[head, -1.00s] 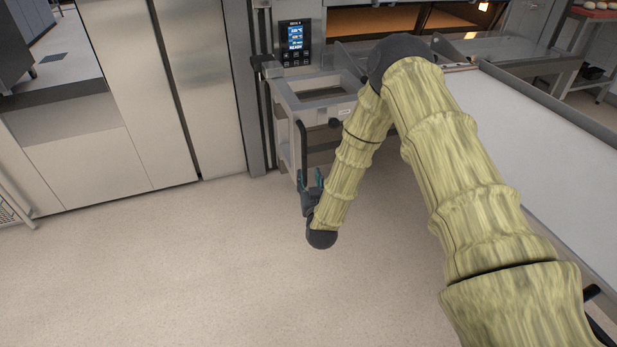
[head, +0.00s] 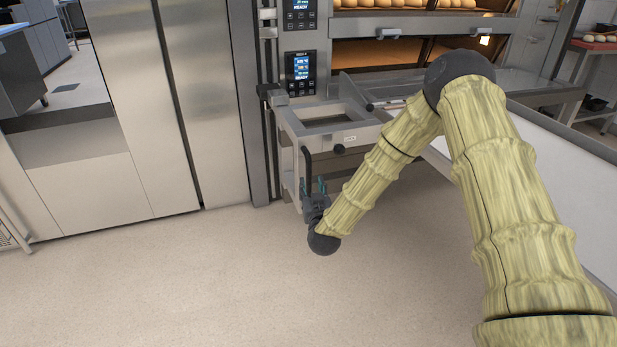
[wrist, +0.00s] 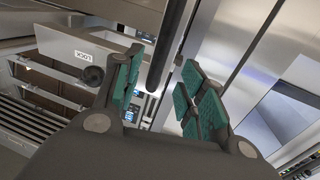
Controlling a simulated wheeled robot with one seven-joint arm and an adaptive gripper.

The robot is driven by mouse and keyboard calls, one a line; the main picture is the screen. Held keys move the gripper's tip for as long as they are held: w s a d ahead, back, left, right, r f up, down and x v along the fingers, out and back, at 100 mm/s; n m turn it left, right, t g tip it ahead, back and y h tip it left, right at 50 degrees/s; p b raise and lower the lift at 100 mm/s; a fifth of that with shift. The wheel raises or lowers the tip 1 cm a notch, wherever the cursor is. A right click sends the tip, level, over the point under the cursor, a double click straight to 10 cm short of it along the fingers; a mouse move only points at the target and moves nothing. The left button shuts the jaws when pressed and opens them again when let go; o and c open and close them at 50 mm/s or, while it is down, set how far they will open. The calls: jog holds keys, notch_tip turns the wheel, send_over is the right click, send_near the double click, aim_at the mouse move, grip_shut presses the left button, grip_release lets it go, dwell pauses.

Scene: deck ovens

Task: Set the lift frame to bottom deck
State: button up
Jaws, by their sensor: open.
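The lift frame (head: 370,134) is a pale metal frame on a dark vertical rail in front of the deck ovens. Its open top sits a little below the lower control panel. A black upright handle (head: 307,165) hangs at its front left corner, and a black knob (head: 339,149) sits on its front face. My gripper (head: 320,186) is open and low at the handle. In the wrist view the dark handle bar (wrist: 168,45) runs between the spread teal finger pads (wrist: 160,92). Whether the pads touch it cannot be told. The knob (wrist: 92,76) shows left of the fingers.
The ovens' control panels (head: 300,72) stand above the frame, with lit decks (head: 390,54) holding bread at right. A long white surface (head: 590,190) lies right, behind my arm. Steel cabinets (head: 110,120) stand left. The floor (head: 190,270) in front is clear.

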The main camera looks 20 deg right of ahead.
aim_at(309, 176)
jog(key=w, duration=0.2)
jog(key=w+d+b, duration=0.1)
jog(key=w, duration=0.4)
jog(key=shift+w+d, duration=0.15)
jog(key=shift+w, duration=0.25)
grip_shut()
